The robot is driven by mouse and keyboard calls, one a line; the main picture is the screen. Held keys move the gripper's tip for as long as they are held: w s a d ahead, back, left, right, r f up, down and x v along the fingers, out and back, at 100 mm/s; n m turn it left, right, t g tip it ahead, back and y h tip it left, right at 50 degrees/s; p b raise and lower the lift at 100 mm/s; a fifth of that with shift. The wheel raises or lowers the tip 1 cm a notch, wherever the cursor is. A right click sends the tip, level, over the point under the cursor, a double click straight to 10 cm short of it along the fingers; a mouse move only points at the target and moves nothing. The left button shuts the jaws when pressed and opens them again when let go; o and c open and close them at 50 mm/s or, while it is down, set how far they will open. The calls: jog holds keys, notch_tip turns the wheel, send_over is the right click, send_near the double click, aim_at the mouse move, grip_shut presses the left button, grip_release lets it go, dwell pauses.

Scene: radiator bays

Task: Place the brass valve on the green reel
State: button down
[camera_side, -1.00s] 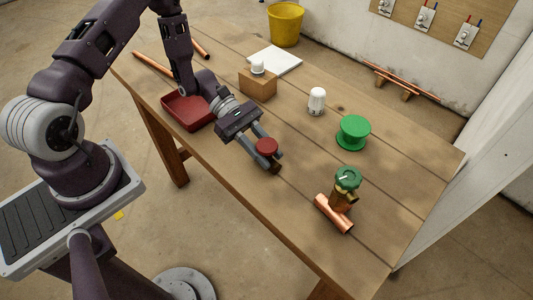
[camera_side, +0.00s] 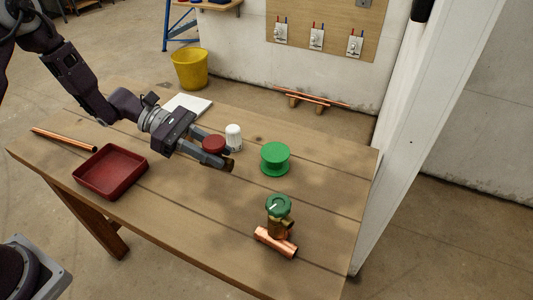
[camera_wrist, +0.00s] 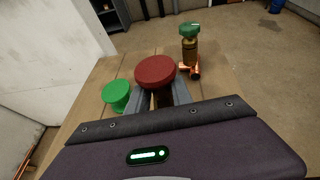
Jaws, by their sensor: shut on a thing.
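My gripper (camera_side: 217,154) is shut on a valve with a round red cap (camera_side: 213,144) and a brass-coloured end, held above the table left of the reel. In the wrist view, the red cap (camera_wrist: 155,71) hides most of the valve's body between my fingers (camera_wrist: 159,99). The green reel (camera_side: 275,159) stands upright on the table with nothing on its top; it also shows in the wrist view (camera_wrist: 117,93). A second brass-bodied valve with a green cap (camera_side: 279,206) stands at a copper pipe piece (camera_side: 275,243), right of and nearer than the reel.
A white-capped thing (camera_side: 233,138) stands just behind my gripper, close to the reel. A red tray (camera_side: 111,172) and a copper pipe (camera_side: 63,140) lie at the left. A white sheet (camera_side: 189,105) lies at the back. The table's front middle is clear.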

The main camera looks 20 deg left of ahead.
jog(key=w+d+r+n+t, duration=0.2)
jog(key=w+d+r, duration=0.15)
jog(key=w, duration=0.35)
jog(key=w+d+r+n+t, duration=0.1)
jog(key=w+d+r, duration=0.2)
jog(key=w+d, duration=0.3)
send_over(275, 151)
jog(key=shift+t+y, duration=0.3)
notch_tip(275, 151, down, 10)
jog(key=shift+f, duration=0.1)
jog(key=shift+f, duration=0.1)
jog(key=c, duration=1.1)
grip_release()
jog(key=shift+c, duration=0.2)
